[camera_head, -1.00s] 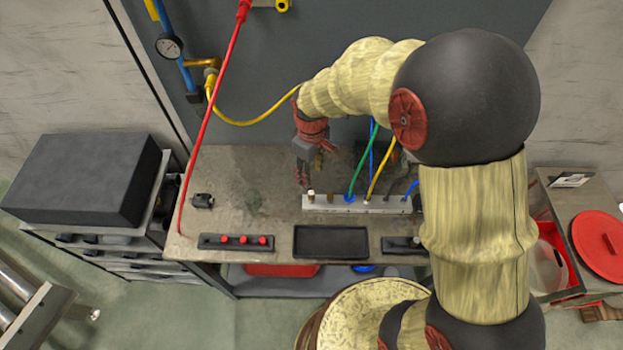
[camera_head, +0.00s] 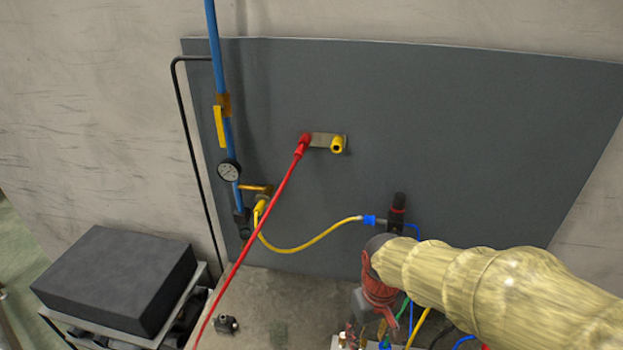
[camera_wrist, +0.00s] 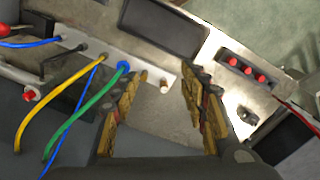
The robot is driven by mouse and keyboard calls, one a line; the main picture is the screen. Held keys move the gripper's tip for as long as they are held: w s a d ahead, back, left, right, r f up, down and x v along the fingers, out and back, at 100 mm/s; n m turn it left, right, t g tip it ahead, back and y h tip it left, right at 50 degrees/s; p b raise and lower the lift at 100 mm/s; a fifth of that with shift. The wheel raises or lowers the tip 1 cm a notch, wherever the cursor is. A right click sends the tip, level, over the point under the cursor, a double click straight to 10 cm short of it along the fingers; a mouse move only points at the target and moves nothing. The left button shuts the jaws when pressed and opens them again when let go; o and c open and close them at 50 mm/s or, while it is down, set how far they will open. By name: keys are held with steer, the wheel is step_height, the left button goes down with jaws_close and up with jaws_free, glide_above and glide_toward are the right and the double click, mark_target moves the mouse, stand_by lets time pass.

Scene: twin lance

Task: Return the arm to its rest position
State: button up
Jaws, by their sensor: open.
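My gripper (camera_wrist: 160,90) is open, with its two yellow-padded fingers apart and nothing between them in the wrist view. It points at the bench near the end of a pale connector strip (camera_wrist: 92,46). A brass-coloured fitting (camera_wrist: 164,84) on the strip shows beyond the gap between the fingertips. In the head view my gripper (camera_head: 366,328) hangs low over the bench (camera_head: 280,305), partly cut off by the bottom edge. My arm, in a cream sleeve, reaches in from the right.
Green (camera_wrist: 85,108), yellow (camera_wrist: 50,90) and blue cables rise from the strip close beside my gripper. A red hose (camera_head: 262,225) crosses to the grey wall panel (camera_head: 460,130). A black box (camera_head: 118,280) stands left of the bench. A dark tray (camera_wrist: 165,22) lies beyond the strip.

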steer(key=s+d+r+m+t+b, duration=0.3)
steer(key=s+d+r+t+b, duration=0.2)
steer(key=s+b, duration=0.3)
steer(key=shift+s+d+r+t+b, duration=0.35)
steer(key=shift+s+d+r, duration=0.35)
steer(key=shift+s, duration=0.2)
steer(key=shift+r, duration=0.1)
steer(key=shift+c, duration=1)
